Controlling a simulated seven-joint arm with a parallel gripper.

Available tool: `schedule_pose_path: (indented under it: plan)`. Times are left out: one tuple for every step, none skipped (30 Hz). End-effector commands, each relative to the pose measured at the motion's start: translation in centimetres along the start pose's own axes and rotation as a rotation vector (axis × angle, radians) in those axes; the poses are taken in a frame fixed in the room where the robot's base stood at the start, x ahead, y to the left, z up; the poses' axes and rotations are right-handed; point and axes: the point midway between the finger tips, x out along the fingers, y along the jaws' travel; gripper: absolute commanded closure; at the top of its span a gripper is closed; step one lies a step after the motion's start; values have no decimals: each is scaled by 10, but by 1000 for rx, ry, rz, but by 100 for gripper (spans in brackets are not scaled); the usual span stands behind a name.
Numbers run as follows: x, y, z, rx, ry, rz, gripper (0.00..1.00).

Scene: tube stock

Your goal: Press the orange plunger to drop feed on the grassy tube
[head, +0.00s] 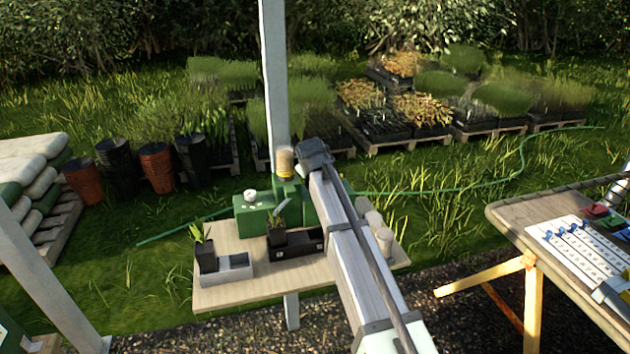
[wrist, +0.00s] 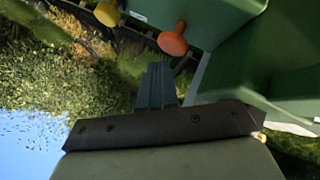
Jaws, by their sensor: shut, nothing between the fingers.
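The orange plunger (wrist: 173,41) shows in the wrist view as a round knob on a short stem, at the side of a green machine (wrist: 225,22). My gripper (wrist: 157,72) is shut and empty. Its fingertips point toward the plunger and appear just short of it, though the exact gap is hard to judge. In the head view the green machine (head: 256,220) stands at the back of a small bench; my arm hides the gripper and the plunger. Two dark square tubes with plants stand on the bench, one at left (head: 206,258) and one in the middle (head: 277,240). I cannot tell which is the grassy one.
A yellow knob (wrist: 107,13) sits left of the plunger. The wooden bench (head: 225,298) also holds a grey tray (head: 236,270) and a dark box (head: 298,246). Pale cylinders (head: 384,241) stand right of my arm. A second table (head: 510,215) is at right.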

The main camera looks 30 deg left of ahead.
Motion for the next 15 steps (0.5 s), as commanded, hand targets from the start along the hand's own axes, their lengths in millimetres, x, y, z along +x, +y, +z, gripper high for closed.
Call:
schedule_pose_path:
  plan:
    - [1,-1,1,0,0,0,100]
    - [2,-1,1,0,0,0,100]
    - [2,-2,2,0,0,0,100]
    - [3,-2,3,0,0,0,100]
    - [4,-3,3,0,0,0,100]
    - [4,-3,4,0,0,0,100]
    - [5,-3,4,0,0,0,100]
    - [5,-4,4,0,0,0,100]
    - [5,-4,4,0,0,0,100]
    - [5,-3,4,0,0,0,100]
    - [5,-3,4,0,0,0,100]
    - [5,-3,4,0,0,0,100]
    - [5,-3,4,0,0,0,100]
    - [5,-3,4,0,0,0,100]
    - [5,-3,4,0,0,0,100]
